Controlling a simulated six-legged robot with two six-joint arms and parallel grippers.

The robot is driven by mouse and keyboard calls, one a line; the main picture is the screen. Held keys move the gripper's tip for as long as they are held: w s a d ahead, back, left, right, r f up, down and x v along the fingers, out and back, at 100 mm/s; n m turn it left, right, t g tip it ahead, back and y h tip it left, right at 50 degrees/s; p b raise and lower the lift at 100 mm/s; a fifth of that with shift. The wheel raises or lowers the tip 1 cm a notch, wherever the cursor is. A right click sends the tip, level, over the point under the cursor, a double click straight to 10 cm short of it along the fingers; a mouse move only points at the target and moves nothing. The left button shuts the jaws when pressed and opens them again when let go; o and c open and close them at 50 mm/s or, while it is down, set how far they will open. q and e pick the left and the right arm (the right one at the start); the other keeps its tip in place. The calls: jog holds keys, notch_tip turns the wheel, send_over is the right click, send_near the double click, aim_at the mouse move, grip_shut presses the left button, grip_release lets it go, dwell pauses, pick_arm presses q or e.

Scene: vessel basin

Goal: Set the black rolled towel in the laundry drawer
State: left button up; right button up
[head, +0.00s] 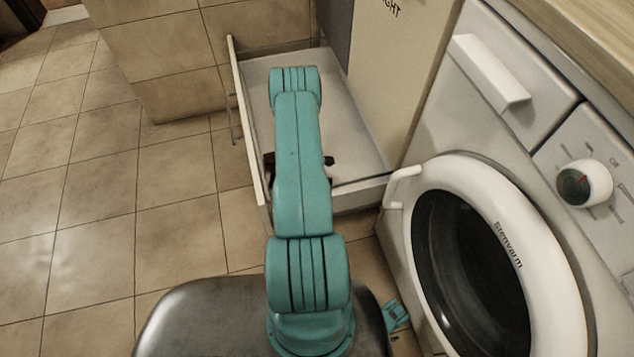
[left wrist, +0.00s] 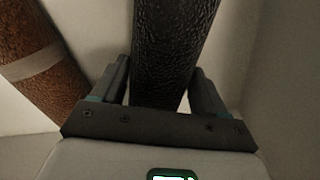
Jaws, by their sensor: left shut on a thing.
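My left gripper (left wrist: 163,82) is shut on the black rolled towel (left wrist: 176,40), with one finger on each side of it. The towel runs up out of the top of the left wrist view, so its far end is hidden. In the head view my arm reaches over the open laundry drawer (head: 350,120) and hides the gripper and most of what is under it. A small dark bit shows beside the arm there; I cannot tell if it is towel or gripper. I cannot tell whether the towel touches the drawer floor.
A brown roll with a lighter band (left wrist: 38,62) lies left of the black towel in the left wrist view. A white washing machine (head: 480,190) stands right of the drawer. A tiled wall block (head: 170,60) stands to the left. Open tiled floor (head: 90,200) lies at left.

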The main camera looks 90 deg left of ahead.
pick_arm(q)
jog(key=shift+f, duration=0.2)
jog(key=o, duration=1.1)
jog(key=shift+r, duration=0.1)
pick_arm(e)
jog(key=shift+f, duration=0.1)
pick_arm(q)
jog(key=shift+r, duration=0.3)
notch_tip(320, 180, up, 12)
jog(key=p, duration=0.5)
jog(key=shift+f+p, duration=0.15)
jog(key=shift+p, duration=0.15)
pick_arm(e)
jog(key=shift+g, duration=0.4)
jog(key=r, duration=0.1)
jog(key=s+r, duration=0.1)
jog(key=r, duration=0.1)
jog(key=s+a+r, duration=0.1)
jog(key=r, duration=0.1)
jog(key=shift+r, duration=0.15)
